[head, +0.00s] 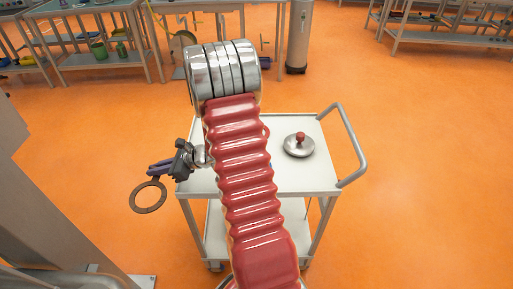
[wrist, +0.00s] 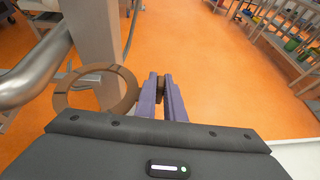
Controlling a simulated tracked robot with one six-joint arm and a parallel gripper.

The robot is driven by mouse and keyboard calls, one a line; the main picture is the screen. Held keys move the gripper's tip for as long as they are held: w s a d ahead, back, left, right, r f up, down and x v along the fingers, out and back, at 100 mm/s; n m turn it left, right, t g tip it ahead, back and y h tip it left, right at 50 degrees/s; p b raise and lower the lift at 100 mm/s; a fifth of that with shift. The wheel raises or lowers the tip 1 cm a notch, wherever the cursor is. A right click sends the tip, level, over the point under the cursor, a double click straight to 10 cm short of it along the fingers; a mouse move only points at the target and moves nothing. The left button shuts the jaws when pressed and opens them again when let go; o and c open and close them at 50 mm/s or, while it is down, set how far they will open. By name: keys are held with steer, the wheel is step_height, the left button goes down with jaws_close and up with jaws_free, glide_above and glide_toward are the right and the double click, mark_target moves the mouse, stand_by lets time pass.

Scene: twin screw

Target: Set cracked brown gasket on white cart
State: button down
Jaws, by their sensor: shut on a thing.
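The brown gasket (head: 148,210) is a flat ring with a round hole. It hangs in the air just left of the white cart (head: 305,180) in the head view. It also shows in the wrist view (wrist: 128,88), left of the fingers, with dark marks across its band. My gripper (head: 160,168) has purple fingers and is shut on the gasket's edge. In the wrist view the fingers (wrist: 161,82) are close together with a brown bit between them. My red ribbed arm hides the middle of the cart top.
A round metal lid with a red knob (head: 299,146) sits on the cart top, right of my arm. The cart's grey handle (head: 350,145) is at its right. A grey post (wrist: 95,40) stands behind the gasket in the wrist view. Workbenches line the back.

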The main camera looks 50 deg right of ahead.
steer(key=d+r+m+h, duration=0.1)
steer(key=d, duration=0.4)
steer(key=d+r+m+t+h, duration=0.1)
steer(key=d+h, duration=0.1)
steer(key=d, duration=0.3)
steer(key=d+r+m+h, duration=0.1)
steer(key=d+m, duration=0.1)
steer(key=d, duration=0.4)
steer(key=shift+s+d+r+t+h, duration=0.1)
steer(key=shift+s+t+h, duration=0.1)
steer(key=shift+t+h, duration=0.1)
steer(key=s+d+r+m+h, duration=0.1)
steer(key=s+d+m+h, duration=0.1)
steer(key=d, duration=0.5)
steer(key=s+d+r+m+h, duration=0.2)
steer(key=d, duration=0.4)
steer(key=shift+d+r, duration=0.2)
steer(key=shift+d, duration=0.15)
steer(key=shift+f, duration=3.15)
steer(key=shift+f, duration=1.85)
